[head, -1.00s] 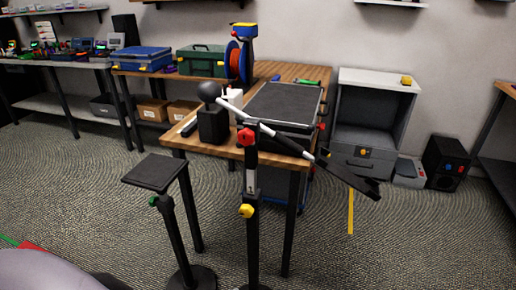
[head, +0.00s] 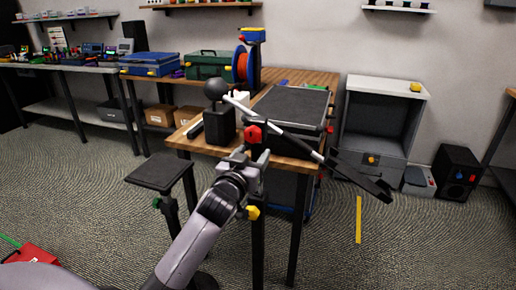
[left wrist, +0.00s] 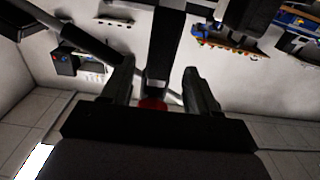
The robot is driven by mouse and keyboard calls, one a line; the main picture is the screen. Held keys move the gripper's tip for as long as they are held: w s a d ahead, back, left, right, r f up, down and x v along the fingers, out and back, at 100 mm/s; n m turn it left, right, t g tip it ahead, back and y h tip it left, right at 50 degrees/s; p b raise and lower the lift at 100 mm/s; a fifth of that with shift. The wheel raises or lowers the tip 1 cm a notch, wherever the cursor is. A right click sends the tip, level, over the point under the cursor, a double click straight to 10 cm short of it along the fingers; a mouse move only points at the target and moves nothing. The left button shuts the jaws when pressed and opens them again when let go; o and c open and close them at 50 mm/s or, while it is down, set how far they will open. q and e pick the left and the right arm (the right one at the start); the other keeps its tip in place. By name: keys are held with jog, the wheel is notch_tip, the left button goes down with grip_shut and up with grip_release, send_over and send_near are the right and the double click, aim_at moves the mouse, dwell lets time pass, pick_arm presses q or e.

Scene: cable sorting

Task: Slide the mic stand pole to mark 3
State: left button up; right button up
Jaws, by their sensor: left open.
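The mic stand stands in front of the wooden table, its black pole (head: 258,235) upright. A red knob (head: 252,133) is at its top and a yellow knob (head: 252,212) lower down. A tilted white-and-black boom (head: 290,138) crosses the top, sloping down to the right. My left gripper (head: 245,160) is open at the upper pole, just below the red knob, and hides the marked strip. In the left wrist view, a dark bar, apparently the pole (left wrist: 163,50), shows between the open fingers (left wrist: 157,88); contact cannot be told. My right gripper is out of view.
A short stand with a flat black top (head: 160,171) is left of my arm. A red box (head: 32,257) lies on the floor at left.

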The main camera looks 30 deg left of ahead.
aim_at(256, 151)
pick_arm(q)
jog(key=shift+x, duration=2.25)
